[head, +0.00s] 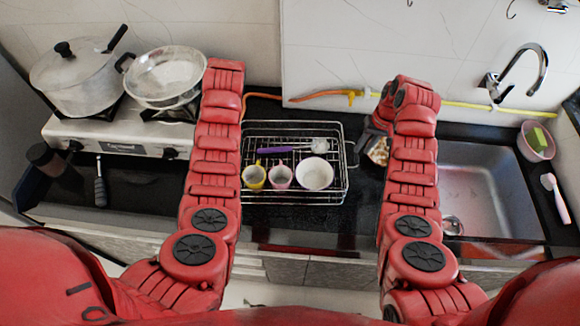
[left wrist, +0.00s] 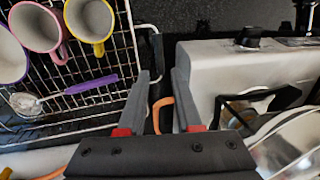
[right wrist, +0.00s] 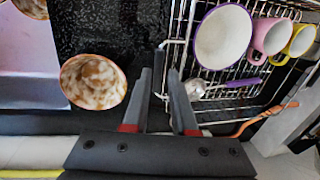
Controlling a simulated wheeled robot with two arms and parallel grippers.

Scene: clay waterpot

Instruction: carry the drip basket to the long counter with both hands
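The drip basket (head: 340,190), a wire rack, sits on the black counter (head: 290,225) between stove and sink. It holds a yellow cup (head: 254,177), a pink cup (head: 280,176), a white bowl (head: 315,174) and a purple-handled ladle (head: 275,149). My left gripper (left wrist: 160,75) is open at one end of the basket; its wire end lies by the gap between the fingers. In the head view my forearm hides this gripper. My right gripper (right wrist: 166,75) is open with a narrow gap at the other end, where a basket wire appears between the fingers. Contact cannot be told.
A stove (head: 120,137) with a lidded pot (head: 80,85) and a pan (head: 165,77) stands left. A sink (head: 480,185) is at right. A brown-patterned bowl (right wrist: 93,82) stands close beside my right gripper. A yellow hose (head: 460,105) runs along the wall.

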